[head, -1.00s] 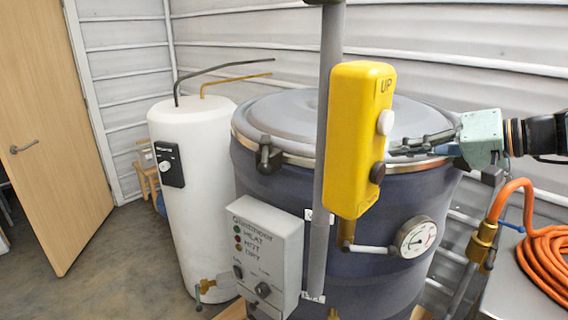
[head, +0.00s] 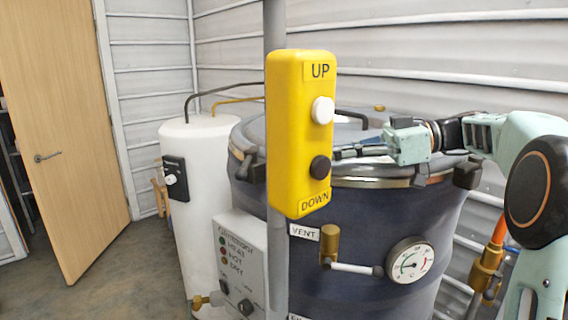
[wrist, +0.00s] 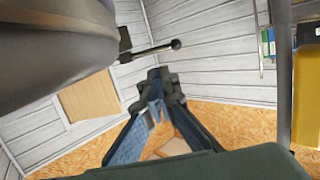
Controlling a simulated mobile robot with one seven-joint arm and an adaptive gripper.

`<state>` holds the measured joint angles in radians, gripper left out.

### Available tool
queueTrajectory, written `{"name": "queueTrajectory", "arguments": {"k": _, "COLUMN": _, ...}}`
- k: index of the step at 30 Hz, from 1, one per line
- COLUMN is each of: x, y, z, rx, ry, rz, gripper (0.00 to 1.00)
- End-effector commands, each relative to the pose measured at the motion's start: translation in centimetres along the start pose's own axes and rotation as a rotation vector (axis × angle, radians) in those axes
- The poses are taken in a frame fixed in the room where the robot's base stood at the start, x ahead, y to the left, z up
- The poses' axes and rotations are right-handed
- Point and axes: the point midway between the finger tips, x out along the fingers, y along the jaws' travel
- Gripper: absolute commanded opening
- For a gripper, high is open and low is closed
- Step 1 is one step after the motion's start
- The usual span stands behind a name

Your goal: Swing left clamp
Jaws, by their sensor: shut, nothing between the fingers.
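The left clamp (head: 243,158) is a dark fitting on the left rim of the dark blue hopper (head: 400,215), partly hidden by the yellow pendant. My gripper (head: 345,153) is over the lid, right of and apart from that clamp, pointing left. Its tips are close to the pendant's edge in the picture, perhaps partly behind it. In the wrist view my gripper (wrist: 162,85) is shut and empty. Beyond its tips there, a dark bracket with a ball-ended rod (wrist: 150,51) sticks out beside the grey lid; it looks like the clamp's lever.
A yellow UP/DOWN pendant (head: 288,135) on a grey post (head: 275,240) stands before the hopper. Right-hand clamps (head: 467,172), a gauge (head: 409,260) and a vent valve (head: 330,245) sit on the hopper. A white tank (head: 195,220) stands left.

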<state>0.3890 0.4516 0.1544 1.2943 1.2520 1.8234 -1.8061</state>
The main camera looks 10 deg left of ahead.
Motion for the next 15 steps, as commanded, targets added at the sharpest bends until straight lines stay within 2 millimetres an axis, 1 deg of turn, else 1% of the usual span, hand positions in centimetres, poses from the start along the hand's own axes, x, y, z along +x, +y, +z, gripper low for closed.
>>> {"name": "queueTrajectory", "arguments": {"k": 5, "x": 2.8, "y": -0.1, "z": -0.1, "rx": 0.003, "ry": 0.0, "rz": -0.004, "gripper": 0.0}}
{"name": "queueTrajectory", "arguments": {"k": 9, "x": 5.9, "y": -0.1, "z": -0.2, "rx": 0.004, "ry": 0.001, "rz": -0.004, "gripper": 0.0}}
{"name": "queueTrajectory", "arguments": {"k": 15, "x": 9.9, "y": -0.1, "z": -0.1, "rx": 0.005, "ry": -0.001, "rz": -0.003, "gripper": 0.0}}
